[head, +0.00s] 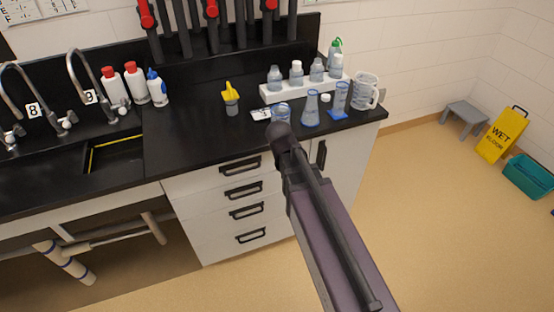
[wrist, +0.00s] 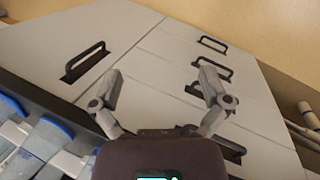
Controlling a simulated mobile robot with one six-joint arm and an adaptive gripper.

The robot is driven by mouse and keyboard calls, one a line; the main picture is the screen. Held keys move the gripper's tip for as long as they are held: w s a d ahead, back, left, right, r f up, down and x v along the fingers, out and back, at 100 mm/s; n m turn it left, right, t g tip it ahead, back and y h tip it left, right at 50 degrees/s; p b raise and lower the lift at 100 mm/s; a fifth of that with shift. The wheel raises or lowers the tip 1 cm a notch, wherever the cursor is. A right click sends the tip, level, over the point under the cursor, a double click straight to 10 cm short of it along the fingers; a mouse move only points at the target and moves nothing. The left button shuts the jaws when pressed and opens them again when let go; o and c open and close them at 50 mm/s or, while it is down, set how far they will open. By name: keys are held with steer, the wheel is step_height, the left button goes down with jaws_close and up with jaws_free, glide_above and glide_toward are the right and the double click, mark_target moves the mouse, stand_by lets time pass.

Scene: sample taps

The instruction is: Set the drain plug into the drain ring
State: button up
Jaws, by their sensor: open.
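I cannot make out a drain plug or a drain ring for certain in either view. The dark sink (head: 112,155) with a yellow line along its edge lies at the left of the black counter, and its bottom is too dark to read. A small grey piece with a yellow top (head: 230,97) stands on the counter right of the sink; I cannot tell what it is. My gripper (wrist: 160,85) is open and empty in the wrist view, its two fingers spread in front of the white drawer fronts. In the head view my arm hides it.
Flasks and beakers (head: 310,110) stand at the counter's right end, beside a white bottle rack (head: 305,90) and a clear jug (head: 365,92). Bottles (head: 135,84) and curved taps (head: 95,85) are at the sink. Black drawer handles (head: 243,190) stick out. A yellow sign (head: 502,135) stands right.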

steer(key=s+d+f+m+y+b, duration=0.2)
steer(key=s+d+f+m+y, duration=0.1)
steer(key=s+d+m, duration=0.2)
steer(key=shift+s+f+m+g+y, duration=0.35)
steer(key=shift+s+m, duration=0.3)
steer(key=shift+m, duration=0.45)
steer(key=c, duration=0.5)
steer(key=shift+c, duration=0.2)
